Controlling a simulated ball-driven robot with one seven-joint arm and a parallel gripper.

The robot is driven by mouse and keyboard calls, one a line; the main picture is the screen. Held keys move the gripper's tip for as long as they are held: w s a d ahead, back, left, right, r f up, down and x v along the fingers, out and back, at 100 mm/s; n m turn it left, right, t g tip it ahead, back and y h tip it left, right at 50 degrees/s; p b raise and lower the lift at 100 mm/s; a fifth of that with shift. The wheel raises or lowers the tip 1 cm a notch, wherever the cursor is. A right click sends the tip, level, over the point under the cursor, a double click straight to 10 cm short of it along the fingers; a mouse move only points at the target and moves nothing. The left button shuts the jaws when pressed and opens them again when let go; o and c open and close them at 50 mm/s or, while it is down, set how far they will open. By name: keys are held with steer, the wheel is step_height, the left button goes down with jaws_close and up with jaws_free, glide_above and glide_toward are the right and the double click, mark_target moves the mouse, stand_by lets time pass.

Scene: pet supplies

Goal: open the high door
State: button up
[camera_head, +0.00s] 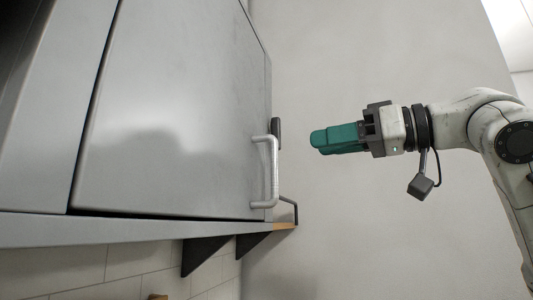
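The high door (170,110) is a large smooth grey panel on a grey cabinet at the left. It looks closed, with a thin dark gap along its left and lower edges. A silver bar handle (273,170) stands out near its right edge. My gripper (318,140), with teal fingers, is to the right of the handle and a little higher in the picture, pointing left. It is apart from the handle and holds nothing visible. The fingers overlap from this side, so the gap between them is hidden.
The cabinet sits on a grey shelf (160,232) with dark brackets (203,254) below. A dark handle-like part (276,131) and a thin dark bar (292,206) stick out near the silver handle. White tiles (120,258) cover the wall below. The space around my gripper looks free.

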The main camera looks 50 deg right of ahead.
steer(key=w, duration=0.3)
steer(key=w+a+p, duration=0.1)
steer(key=w, duration=0.3)
steer(key=w+p, duration=0.1)
steer(key=w, duration=0.2)
steer(key=shift+w+a, duration=0.2)
steer(key=shift+a, duration=0.05)
jaws_close()
